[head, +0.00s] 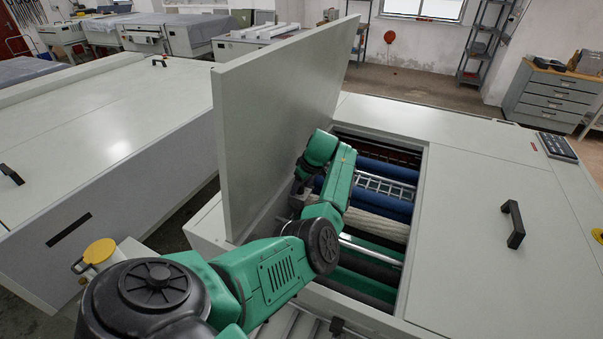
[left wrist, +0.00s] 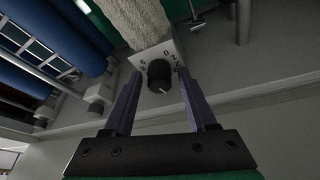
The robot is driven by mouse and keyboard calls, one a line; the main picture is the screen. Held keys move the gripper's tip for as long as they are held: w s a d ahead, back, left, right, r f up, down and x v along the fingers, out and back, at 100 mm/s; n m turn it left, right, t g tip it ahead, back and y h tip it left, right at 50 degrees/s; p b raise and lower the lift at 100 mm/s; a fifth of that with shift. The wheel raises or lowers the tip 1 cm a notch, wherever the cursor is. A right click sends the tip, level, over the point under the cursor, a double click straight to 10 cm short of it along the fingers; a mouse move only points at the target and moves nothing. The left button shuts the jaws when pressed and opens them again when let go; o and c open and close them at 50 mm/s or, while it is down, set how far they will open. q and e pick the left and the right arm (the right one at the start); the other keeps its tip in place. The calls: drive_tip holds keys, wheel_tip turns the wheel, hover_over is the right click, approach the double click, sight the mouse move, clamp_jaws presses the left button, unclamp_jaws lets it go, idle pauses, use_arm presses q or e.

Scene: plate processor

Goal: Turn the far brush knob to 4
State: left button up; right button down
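A black round knob (left wrist: 160,75) on a pale square dial plate (left wrist: 147,55) shows in the left wrist view, at the end of a beige fuzzy brush roller (left wrist: 137,20). Its numbers are small and partly hidden; a pale mark is on the knob's lower edge. My left gripper (left wrist: 159,73) has its two purple fingers on either side of the knob, with narrow gaps seeming to show. In the head view the beige brush (head: 372,223) lies in the open machine, and my green left arm hides the knob and fingers. My right gripper is not in view.
The raised lid (head: 280,110) stands upright just left of my forearm. Blue rollers (head: 385,172) and dark green rollers (head: 370,268) lie in the opening. The closed cover with a black handle (head: 513,224) is to the right. Another machine (head: 90,130) stands at the left.

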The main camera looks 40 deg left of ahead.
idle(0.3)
use_arm(q)
drive_tip(key=b+v, duration=0.4)
drive_tip(key=v, duration=1)
drive_tip(key=shift+r+b, duration=0.25)
drive_tip(key=shift+b, duration=0.1)
drive_tip(key=shift+f, duration=0.1)
